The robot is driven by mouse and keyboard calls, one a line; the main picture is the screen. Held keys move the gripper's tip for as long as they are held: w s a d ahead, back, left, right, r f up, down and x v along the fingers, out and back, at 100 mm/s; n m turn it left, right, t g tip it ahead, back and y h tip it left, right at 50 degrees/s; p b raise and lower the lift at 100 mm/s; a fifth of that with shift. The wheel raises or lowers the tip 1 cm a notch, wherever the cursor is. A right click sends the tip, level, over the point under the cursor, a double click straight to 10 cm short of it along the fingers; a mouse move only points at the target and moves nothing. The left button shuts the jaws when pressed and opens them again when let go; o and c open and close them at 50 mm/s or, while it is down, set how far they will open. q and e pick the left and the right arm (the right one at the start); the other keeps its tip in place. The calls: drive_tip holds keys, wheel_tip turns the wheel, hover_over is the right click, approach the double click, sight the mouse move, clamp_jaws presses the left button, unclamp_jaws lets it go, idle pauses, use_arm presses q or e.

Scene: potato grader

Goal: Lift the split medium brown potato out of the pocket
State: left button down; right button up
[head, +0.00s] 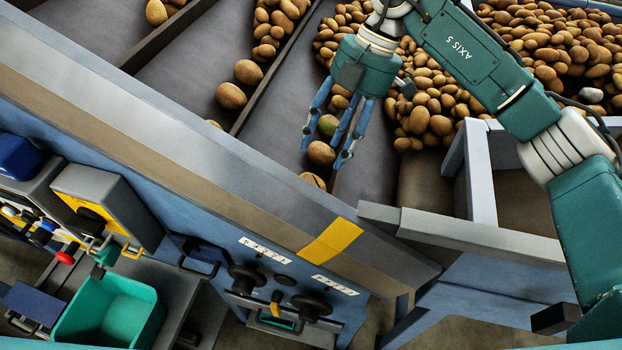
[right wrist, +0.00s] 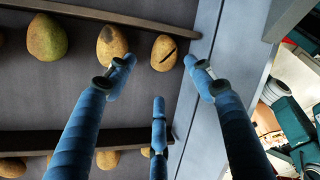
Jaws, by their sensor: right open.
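The split medium brown potato (right wrist: 164,52) has a dark slit across its skin and lies on the grey belt close to the side wall in the right wrist view. In the head view it is the lowest potato of a short row (head: 313,181), beside the metal side rail. My right gripper (head: 324,152) is open and empty above this row, its fingers pointing down. In the right wrist view its fingertips (right wrist: 158,76) spread around the split potato's side of the row, apart from it. My left gripper is not in view.
A brown potato with a dark patch (right wrist: 112,45) lies beside the split one, and a greenish potato (right wrist: 47,37) lies beyond. Dark divider bars (right wrist: 70,140) bound the lane. A potato heap (head: 430,100) lies behind. A green bin (head: 110,312) stands at the lower left.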

sight(314, 178)
drive_tip(key=f, duration=0.1)
drive_tip(key=s+f, duration=0.1)
drive_tip(key=a+f, duration=0.1)
drive_tip(key=shift+s+a+p, duration=0.1)
drive_tip(key=shift+s+p, duration=0.15)
drive_tip(key=shift+p, duration=0.05)
drive_tip(key=shift+s+a+f+p, duration=0.1)
drive_tip(key=shift+a+f+p, duration=0.15)
drive_tip(key=shift+f+p, duration=0.25)
drive_tip(key=p+x, duration=0.1)
drive_tip(key=x, duration=0.2)
drive_tip(key=shift+s+f, duration=0.1)
drive_tip(key=shift+f, duration=0.15)
drive_tip(key=shift+a+f, duration=0.2)
drive_tip(key=shift+f, duration=0.2)
drive_tip(key=c, duration=1)
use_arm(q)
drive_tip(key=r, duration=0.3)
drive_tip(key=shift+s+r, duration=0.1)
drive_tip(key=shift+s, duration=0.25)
use_arm(e)
drive_tip(key=shift+c, duration=0.3)
drive_tip(key=shift+r, duration=0.1)
